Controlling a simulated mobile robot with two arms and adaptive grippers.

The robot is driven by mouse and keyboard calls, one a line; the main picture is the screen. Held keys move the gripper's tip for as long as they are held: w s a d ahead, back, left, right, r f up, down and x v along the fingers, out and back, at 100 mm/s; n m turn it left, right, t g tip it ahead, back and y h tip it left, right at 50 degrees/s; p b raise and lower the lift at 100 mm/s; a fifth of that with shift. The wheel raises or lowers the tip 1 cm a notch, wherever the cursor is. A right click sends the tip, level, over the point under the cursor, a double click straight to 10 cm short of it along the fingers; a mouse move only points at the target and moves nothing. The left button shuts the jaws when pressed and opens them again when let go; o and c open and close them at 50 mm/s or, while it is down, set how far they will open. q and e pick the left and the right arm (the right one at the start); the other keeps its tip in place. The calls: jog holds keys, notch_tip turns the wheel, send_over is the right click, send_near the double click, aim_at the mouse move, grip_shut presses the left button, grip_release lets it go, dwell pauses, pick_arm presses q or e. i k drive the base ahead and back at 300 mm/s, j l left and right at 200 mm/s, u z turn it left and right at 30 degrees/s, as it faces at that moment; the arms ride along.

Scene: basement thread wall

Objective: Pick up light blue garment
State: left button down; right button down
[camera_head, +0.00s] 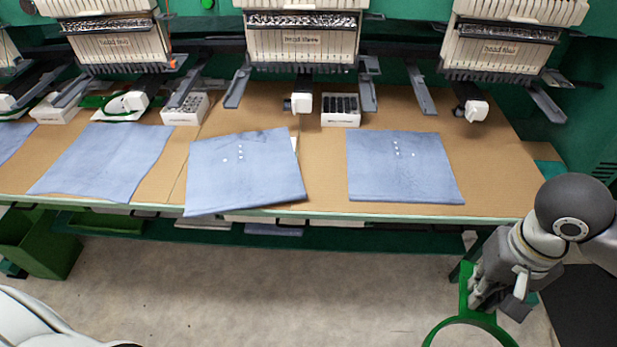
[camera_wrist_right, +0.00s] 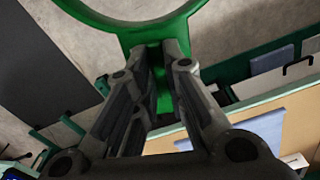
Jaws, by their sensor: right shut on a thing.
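Several light blue garments lie flat on the brown worktable. One garment (camera_head: 400,175) is at the right. A second garment (camera_head: 245,175), slightly turned, lies in the middle with its front edge at the table's edge. A third garment (camera_head: 105,160) is at the left, and a fourth (camera_head: 12,138) is cut off by the picture's left side. My right gripper (camera_head: 480,297) is in front of the table's right end, away from the garments. It is shut on a green hoop (camera_head: 432,331), whose ring also shows in the right wrist view (camera_wrist_right: 85,12). My left gripper is out of view.
Embroidery machine heads (camera_head: 302,38) stand along the back of the table (camera_head: 330,212). A white box with dark slots (camera_head: 340,110) and another white box (camera_head: 186,109) sit beneath them. A green bin (camera_head: 45,248) is on the floor at left. The floor (camera_head: 270,290) in front is clear.

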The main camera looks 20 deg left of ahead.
aim_at(233, 172)
jog(key=i+l+u, duration=0.1)
jog(key=l+u, duration=0.85)
jog(key=i+j, duration=0.05)
jog(key=j, duration=0.05)
